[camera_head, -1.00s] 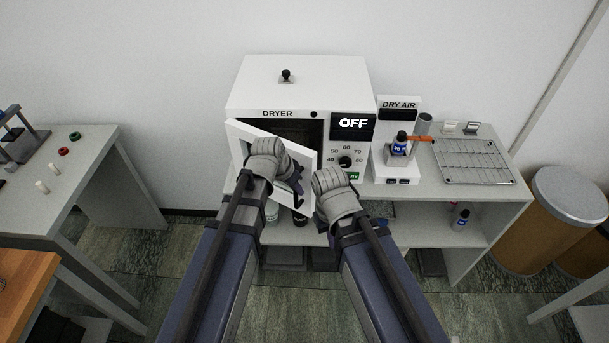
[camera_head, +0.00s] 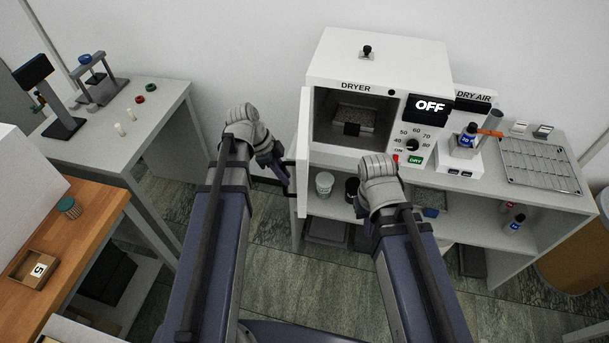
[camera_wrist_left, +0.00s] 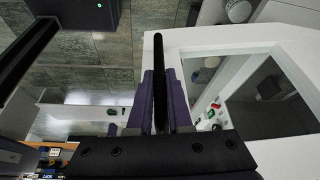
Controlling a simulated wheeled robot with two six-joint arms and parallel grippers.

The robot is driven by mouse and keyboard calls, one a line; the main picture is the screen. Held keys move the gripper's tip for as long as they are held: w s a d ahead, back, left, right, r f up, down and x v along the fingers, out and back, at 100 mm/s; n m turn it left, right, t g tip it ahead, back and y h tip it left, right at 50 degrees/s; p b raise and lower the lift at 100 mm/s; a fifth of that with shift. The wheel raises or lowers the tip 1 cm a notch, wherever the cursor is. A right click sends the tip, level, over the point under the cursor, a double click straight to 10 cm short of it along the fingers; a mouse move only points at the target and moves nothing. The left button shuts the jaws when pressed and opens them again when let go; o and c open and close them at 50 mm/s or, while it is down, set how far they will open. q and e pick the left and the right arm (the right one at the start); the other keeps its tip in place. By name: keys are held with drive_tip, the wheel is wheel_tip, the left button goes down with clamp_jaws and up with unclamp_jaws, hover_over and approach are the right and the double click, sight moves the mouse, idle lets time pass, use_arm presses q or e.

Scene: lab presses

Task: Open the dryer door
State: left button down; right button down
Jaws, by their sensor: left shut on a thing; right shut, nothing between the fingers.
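The white dryer (camera_head: 380,55) stands on the bench at the back, its display reading OFF. Its door (camera_head: 304,150) is swung out wide at the left side, seen nearly edge-on in the head view. The dark chamber (camera_head: 352,118) is exposed, with a rack-like thing inside. My left gripper (camera_head: 281,172) is shut on the black door handle (camera_head: 288,178). In the left wrist view the handle (camera_wrist_left: 158,80) runs between the fingers, beside the door's white frame and window (camera_wrist_left: 262,95). My right gripper is in front of the dryer's lower right; its fingers are mostly hidden behind the wrist.
A dry air unit (camera_head: 462,150) with a bottle stands right of the dryer, beside a wire rack (camera_head: 541,162). Jars (camera_head: 324,183) sit on the shelf below. A side table (camera_head: 150,95) and a wooden bench (camera_head: 95,225) are at left. Floor between is clear.

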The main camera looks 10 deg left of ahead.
use_arm(q)
drive_tip(key=shift+w+a, duration=0.15)
drive_tip(key=shift+a, duration=1.25)
drive_tip(key=shift+w+a, duration=0.1)
drive_tip(key=shift+a, duration=1.25)
drive_tip(key=c, duration=0.8)
unclamp_jaws()
drive_tip(key=shift+c, duration=0.2)
drive_tip(key=shift+r, duration=0.15)
drive_tip(key=p+v, duration=0.7)
drive_tip(key=shift+r, duration=0.25)
drive_tip(key=shift+s, duration=0.1)
